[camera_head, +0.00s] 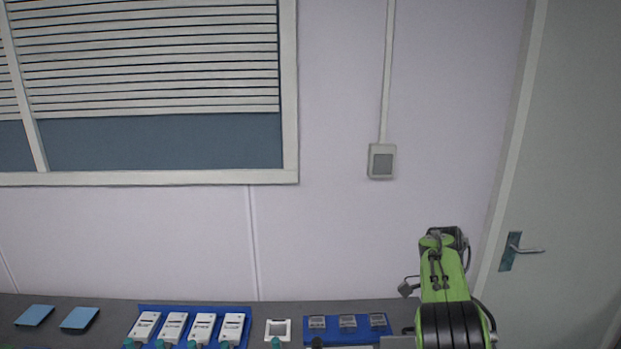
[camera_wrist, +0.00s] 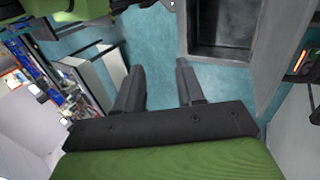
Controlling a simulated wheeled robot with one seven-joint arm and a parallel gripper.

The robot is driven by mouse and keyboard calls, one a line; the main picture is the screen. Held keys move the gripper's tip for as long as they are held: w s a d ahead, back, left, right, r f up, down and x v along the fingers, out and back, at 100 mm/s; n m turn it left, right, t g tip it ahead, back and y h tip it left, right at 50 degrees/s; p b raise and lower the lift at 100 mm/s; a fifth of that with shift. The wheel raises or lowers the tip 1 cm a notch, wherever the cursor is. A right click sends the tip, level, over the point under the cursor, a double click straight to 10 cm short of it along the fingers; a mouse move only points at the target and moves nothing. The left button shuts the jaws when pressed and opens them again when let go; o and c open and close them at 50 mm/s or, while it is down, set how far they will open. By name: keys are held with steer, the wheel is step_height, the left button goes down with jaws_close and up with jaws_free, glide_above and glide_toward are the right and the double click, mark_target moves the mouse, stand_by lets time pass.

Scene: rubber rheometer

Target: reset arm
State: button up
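My arm shows in the head view at the lower right, a green and black arm raised over the right end of the bench. My gripper (camera_wrist: 160,85) is in the wrist view, with two dark fingers spread apart and nothing between them. Teal floor shows beyond the fingertips. The gripper's fingers cannot be made out in the head view.
A dark bench (camera_head: 395,311) runs along the bottom of the head view. It bears blue pads (camera_head: 80,318), several white devices (camera_head: 203,328) on a blue tray, a white square frame (camera_head: 278,329) and a blue holder (camera_head: 347,323). A door (camera_head: 570,190) is at the right. A grey box-like cabinet (camera_wrist: 222,30) is near the gripper.

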steer(key=s+a+r+n+t+b, duration=0.55)
steer(key=s+n, duration=0.35)
steer(key=s, duration=0.2)
steer(key=s+a+f+n+t+b, duration=0.1)
steer(key=s+a+f+n+t, duration=0.2)
steer(key=s, duration=0.3)
steer(key=s+a+f+n+t+b, duration=0.2)
steer(key=s+a+f+n+t, duration=0.1)
steer(key=s+a+n, duration=0.1)
steer(key=shift+s+a+n, duration=0.15)
steer(key=shift+s+n, duration=0.45)
steer(key=shift+s, duration=0.65)
